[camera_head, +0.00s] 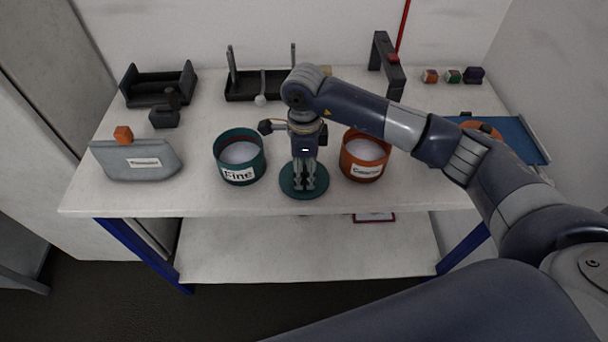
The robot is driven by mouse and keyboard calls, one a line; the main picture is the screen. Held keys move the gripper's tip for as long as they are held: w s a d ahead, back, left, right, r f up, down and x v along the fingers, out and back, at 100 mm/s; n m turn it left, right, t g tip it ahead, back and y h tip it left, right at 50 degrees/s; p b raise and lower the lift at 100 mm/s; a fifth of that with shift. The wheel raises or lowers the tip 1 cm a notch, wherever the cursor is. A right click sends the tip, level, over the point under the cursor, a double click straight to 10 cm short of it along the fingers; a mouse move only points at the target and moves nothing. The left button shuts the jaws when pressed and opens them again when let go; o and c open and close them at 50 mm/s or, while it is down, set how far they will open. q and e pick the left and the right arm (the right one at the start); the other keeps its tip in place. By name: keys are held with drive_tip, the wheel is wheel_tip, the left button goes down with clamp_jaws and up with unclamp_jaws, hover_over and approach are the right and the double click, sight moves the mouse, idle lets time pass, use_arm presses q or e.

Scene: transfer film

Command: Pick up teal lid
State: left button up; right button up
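The teal lid (288,187) lies flat on the white table near its front edge, between the teal pot labelled "Fine" (222,160) and an orange pot (372,170). My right gripper (304,186) points straight down over the middle of the lid, its two fingertips close together and at the lid's top. The fingers hide the lid's centre, so any knob there cannot be seen, nor whether they grip it. My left gripper is not in view.
Both pots hold white material and stand close on either side of my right gripper. A grey container (120,168) is at left. Dark holders (158,88) stand at the back. A blue tray (522,150) with an orange disc is at right, near small coloured blocks (453,76).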

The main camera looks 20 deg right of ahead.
drive_tip(key=c, duration=0.7)
drive_tip(key=shift+r, duration=0.15)
